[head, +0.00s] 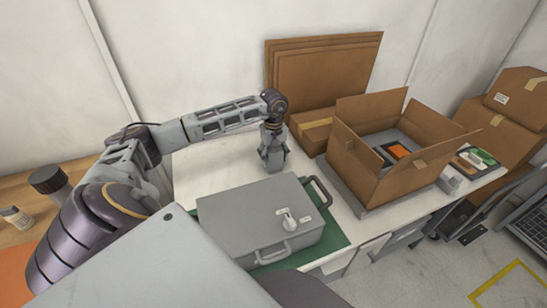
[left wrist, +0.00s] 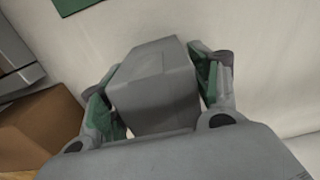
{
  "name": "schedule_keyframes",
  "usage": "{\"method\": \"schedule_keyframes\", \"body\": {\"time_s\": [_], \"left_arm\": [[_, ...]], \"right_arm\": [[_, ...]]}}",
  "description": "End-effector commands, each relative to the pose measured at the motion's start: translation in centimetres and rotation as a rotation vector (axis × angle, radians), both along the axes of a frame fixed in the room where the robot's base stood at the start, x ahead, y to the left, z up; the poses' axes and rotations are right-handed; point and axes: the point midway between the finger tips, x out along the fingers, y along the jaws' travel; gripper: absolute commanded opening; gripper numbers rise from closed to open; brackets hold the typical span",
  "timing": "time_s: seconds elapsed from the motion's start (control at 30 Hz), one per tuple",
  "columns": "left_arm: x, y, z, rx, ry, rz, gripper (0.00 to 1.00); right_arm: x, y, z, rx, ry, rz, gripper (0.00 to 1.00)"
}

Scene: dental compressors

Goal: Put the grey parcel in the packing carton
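The grey parcel (left wrist: 155,85) is a plain block between the two green-padded fingers of my left gripper (left wrist: 158,90) in the left wrist view. The pads appear to press on its opposite sides. In the head view my left gripper (head: 273,157) points down at the back of the white table, behind the grey case; the parcel is mostly hidden by the fingers there. I cannot tell whether it touches the table. The packing carton (head: 362,170) stands open to the right, its flaps up and outward, with an orange-and-dark item inside. My right gripper is not in view.
A grey case (head: 255,222) with a handle lies on a green mat (head: 333,236) at the front. A closed small box (head: 314,132) and flat cardboard sheets (head: 335,75) stand behind. More boxes (head: 505,115) are at the right. White table is bare left of the gripper.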

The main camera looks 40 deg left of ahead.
Motion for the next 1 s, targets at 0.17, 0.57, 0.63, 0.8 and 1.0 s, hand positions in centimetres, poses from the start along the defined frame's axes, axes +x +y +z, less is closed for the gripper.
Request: {"method": "schedule_keyframes", "body": {"time_s": [0.17,0.57,0.63,0.8,1.0], "left_arm": [[0.0,0.0,0.0,0.0,0.0,0.0,0.34],[0.0,0.0,0.2,0.0,-0.001,0.0,0.19],[0.1,0.0,0.6,0.0,-0.002,0.0,0.19],[0.1,0.0,2.0,0.0,-0.002,0.0,0.19],[0.1,0.0,4.8,0.0,-0.004,0.001,0.19]], "right_arm": [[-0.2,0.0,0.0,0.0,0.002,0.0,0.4],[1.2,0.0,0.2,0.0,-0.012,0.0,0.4],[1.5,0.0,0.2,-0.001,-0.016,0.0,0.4],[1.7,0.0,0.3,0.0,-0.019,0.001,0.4],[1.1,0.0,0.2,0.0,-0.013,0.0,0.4]]}}
